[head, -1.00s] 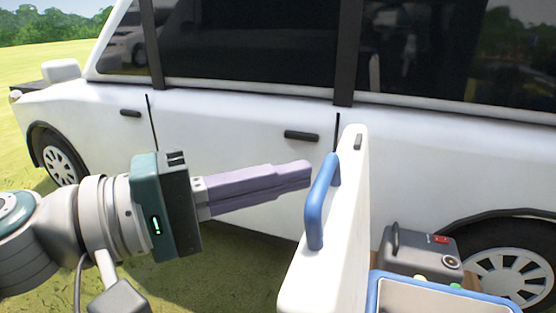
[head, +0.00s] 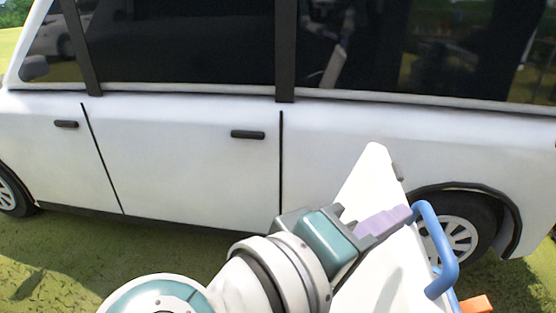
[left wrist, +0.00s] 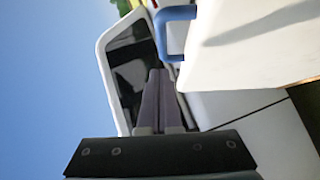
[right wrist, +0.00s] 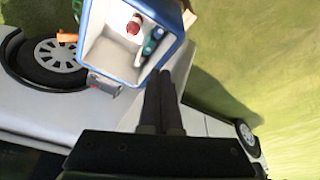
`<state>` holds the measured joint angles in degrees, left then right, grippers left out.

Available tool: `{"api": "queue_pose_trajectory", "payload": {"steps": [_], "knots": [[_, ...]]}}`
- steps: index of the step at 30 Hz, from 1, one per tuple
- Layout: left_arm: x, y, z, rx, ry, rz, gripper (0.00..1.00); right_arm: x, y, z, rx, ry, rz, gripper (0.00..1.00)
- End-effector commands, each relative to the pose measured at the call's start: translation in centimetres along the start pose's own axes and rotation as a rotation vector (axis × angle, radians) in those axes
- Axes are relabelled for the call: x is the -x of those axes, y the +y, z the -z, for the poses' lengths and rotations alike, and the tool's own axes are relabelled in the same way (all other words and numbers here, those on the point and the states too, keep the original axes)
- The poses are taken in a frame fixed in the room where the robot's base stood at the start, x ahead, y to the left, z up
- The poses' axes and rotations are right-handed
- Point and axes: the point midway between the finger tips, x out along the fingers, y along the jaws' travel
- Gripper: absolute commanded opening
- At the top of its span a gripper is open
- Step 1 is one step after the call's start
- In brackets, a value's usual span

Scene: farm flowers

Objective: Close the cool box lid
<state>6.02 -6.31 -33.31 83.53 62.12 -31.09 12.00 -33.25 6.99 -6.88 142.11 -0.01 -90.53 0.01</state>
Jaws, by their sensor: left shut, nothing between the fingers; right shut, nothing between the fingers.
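The cool box lid (head: 385,275) is a white panel with a blue handle (head: 445,275), slanting at lower right in the head view. My left gripper (head: 405,214), with purple fingers, is shut and empty. It lies across the lid's face beside the handle; whether it touches is unclear. In the left wrist view the lid (left wrist: 250,45) and handle (left wrist: 176,32) are right of the fingers (left wrist: 158,75). The cool box (right wrist: 139,75), blue-rimmed and open, shows in the right wrist view with red and teal items inside. My right gripper (right wrist: 160,80) is shut and empty beside it.
A white car (head: 180,150) stands behind the lid, its wheel (head: 450,235) just past the handle. An orange object (head: 476,304) is at the lower right edge. Grass lies around.

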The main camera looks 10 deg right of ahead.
Motion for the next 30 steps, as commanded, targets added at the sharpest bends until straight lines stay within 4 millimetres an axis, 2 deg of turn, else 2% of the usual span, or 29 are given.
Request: {"api": "queue_pose_trajectory", "payload": {"steps": [3, 10, 25, 30], "knots": [[-1.7, 0.1, -1.7, 0.002, -0.002, 0.0, 0.0, -0.5, 0.0, -0.1, 0.0, 0.0, 0.0, 0.0], [-3.2, 0.3, -3.2, 0.002, -0.001, 0.001, 0.0, -0.8, 0.0, -0.2, 0.0, 0.0, 0.0, 0.0], [-3.5, 0.4, -3.5, 0.001, 0.0, 0.001, 0.0, -0.7, -0.1, -0.2, -0.001, 0.0, 0.001, 0.0], [-3.3, 2.0, -3.1, 0.002, 0.001, 0.0, 0.0, 0.7, -0.1, 0.2, -0.002, 0.0, 0.002, 0.0]]}}
